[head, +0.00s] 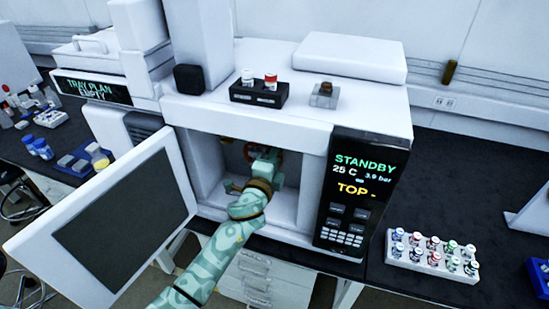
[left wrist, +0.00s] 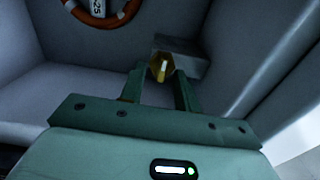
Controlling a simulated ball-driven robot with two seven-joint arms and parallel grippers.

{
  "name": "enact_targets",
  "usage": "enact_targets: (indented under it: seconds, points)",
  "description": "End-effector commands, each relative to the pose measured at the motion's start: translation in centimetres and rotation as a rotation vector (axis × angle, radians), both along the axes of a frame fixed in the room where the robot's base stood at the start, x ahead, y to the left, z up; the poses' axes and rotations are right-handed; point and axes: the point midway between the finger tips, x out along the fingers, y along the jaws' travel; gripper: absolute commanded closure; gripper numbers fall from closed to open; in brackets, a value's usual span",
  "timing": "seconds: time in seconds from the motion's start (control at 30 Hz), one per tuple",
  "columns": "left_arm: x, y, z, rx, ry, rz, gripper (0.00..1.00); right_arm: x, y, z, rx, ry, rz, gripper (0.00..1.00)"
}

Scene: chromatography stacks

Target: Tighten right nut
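My left gripper (head: 265,165) reaches into the open oven chamber (head: 205,165) in the head view; its tips are hard to make out there. In the left wrist view a small brass nut (left wrist: 162,67) sits in front of a grey block (left wrist: 188,62) on the chamber's back wall. The two fingertips of my left gripper (left wrist: 160,78) stand on either side of this nut. Whether they touch it I cannot tell. An orange coiled ring (left wrist: 103,14) with a white label hangs at the upper left. My right gripper is not in view.
The oven door (head: 120,220) stands open to the left of my arm. A panel (head: 357,190) reading STANDBY, 25 C, 3.9 bar and TOP is right of the chamber. A vial rack (head: 393,262) stands on the dark bench (head: 450,175). A black tray (head: 258,98) with two bottles sits on top.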

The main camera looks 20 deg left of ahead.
Motion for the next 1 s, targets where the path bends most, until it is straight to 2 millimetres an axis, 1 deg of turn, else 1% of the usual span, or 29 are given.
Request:
enact_targets:
  seconds: [0.23,0.37,0.47,0.7,0.8,0.9,1.0]
  points:
    - [-0.1,0.0,0.1,-0.002,-0.001,0.001,0.68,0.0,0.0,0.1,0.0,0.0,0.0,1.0]
    - [-1.5,0.1,0.1,-0.001,-0.001,0.0,0.68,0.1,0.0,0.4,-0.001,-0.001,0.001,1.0]
    - [-3.6,0.2,0.1,-0.002,0.0,0.0,0.68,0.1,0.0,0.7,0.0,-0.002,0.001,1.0]
    - [-10.3,0.4,-0.1,-0.002,0.002,0.0,0.68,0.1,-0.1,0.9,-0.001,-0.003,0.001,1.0]
    - [-12.7,0.4,-0.1,-0.003,0.002,0.0,0.68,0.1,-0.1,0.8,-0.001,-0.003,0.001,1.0]
    - [-14.5,0.5,-0.1,-0.002,0.001,0.0,0.68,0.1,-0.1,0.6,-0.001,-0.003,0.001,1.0]
    - [-15.6,0.5,-0.1,-0.001,0.001,0.0,0.68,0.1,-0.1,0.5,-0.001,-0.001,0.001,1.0]
